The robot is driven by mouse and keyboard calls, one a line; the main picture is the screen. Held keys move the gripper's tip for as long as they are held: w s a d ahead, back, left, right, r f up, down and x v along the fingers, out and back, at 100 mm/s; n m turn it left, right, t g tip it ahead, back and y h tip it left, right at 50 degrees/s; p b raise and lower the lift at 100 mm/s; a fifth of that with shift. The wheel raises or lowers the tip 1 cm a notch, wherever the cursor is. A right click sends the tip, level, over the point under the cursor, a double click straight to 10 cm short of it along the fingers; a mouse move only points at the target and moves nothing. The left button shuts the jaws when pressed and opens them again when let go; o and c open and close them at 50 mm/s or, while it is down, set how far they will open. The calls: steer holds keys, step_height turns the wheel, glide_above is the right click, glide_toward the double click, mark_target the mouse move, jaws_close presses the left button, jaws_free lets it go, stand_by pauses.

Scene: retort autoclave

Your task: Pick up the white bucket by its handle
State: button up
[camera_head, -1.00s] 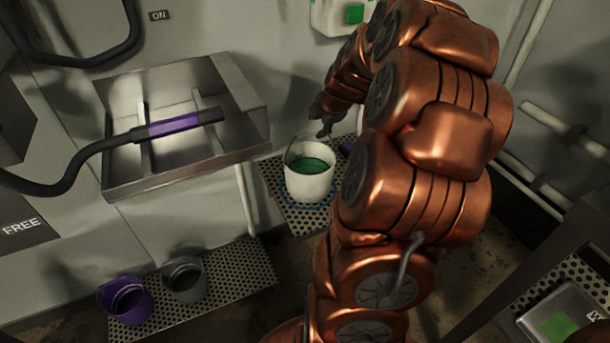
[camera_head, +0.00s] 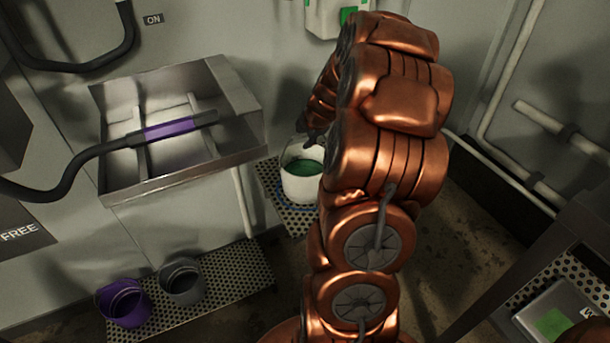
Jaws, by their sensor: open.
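The white bucket (camera_head: 300,186) stands upright on a perforated shelf, with green content (camera_head: 302,168) showing inside. Its right side is hidden behind my arm. The thin handle that arches over it is hard to make out now. My gripper (camera_head: 309,139) is at the bucket's upper right rim, small and dark, pointing down. It is open, and the fingertips are close to the rim; I cannot tell whether they touch the bucket or the handle.
A metal sink (camera_head: 180,175) with a purple-gripped hose wand (camera_head: 168,129) is left of the bucket. A purple bucket (camera_head: 124,303) and a grey bucket (camera_head: 181,283) stand on a lower perforated shelf (camera_head: 232,280). A wall box (camera_head: 330,18) hangs above. Pipes run along the right wall.

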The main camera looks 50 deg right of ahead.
jaws_close()
stand_by(0.3)
steer(key=shift+r, duration=0.1)
stand_by(0.4)
